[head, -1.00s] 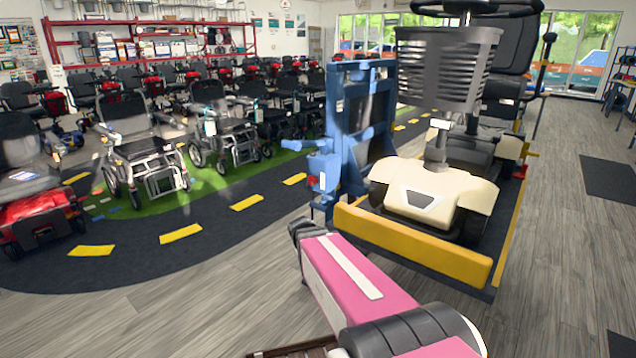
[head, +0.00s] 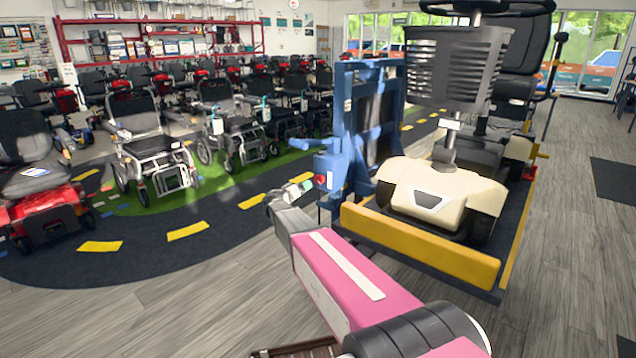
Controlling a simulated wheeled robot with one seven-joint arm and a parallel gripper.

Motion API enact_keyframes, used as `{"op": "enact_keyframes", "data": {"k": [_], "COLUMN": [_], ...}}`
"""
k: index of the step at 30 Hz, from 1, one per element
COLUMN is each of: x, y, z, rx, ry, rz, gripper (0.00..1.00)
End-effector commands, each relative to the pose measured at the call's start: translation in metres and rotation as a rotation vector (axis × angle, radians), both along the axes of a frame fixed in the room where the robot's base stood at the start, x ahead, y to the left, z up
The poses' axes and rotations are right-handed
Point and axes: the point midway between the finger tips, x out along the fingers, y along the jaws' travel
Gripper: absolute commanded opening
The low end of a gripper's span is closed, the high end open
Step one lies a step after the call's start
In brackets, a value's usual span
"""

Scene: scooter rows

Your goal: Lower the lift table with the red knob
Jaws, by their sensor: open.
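The lift table (head: 420,245) has a yellow front edge and a dark deck, low to the floor, with a blue frame (head: 352,130) on its left side. A cream scooter (head: 440,200) with a grey basket stands on it. The red knob (head: 320,180) sits on a blue box on the frame's front left. My pink arm reaches up from the bottom. My gripper (head: 286,192) is just left of the knob and a little below it in the picture. Its fingers are small and partly hidden by my wrist; I see nothing held. I cannot tell whether it touches the box.
A red scooter (head: 45,215) stands at the far left. Folding power chairs (head: 150,150) stand in rows on the green and dark mat behind. A red shelf rack (head: 160,45) is at the back. The grey wood floor (head: 190,310) in front is clear.

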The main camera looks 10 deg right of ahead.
Motion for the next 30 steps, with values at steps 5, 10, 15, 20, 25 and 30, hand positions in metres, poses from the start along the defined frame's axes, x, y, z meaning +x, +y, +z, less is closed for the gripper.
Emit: {"op": "enact_keyframes", "data": {"k": [5, 10, 15, 20, 25, 30], "x": [0.012, 0.03, 0.047, 0.057, 0.062, 0.062], "y": [-0.015, -0.039, -0.063, -0.078, -0.086, -0.086], "z": [0.0, 0.0, 0.0, 0.0, 0.0, 0.0], "rx": [-0.002, -0.002, -0.002, -0.002, -0.002, -0.002], "ry": [-0.002, 0.0, 0.0, 0.001, 0.001, 0.001], "rz": [-0.002, -0.002, -0.002, -0.001, -0.001, -0.001], "gripper": [0.76, 0.76, 0.76, 0.76, 0.76, 0.76]}}
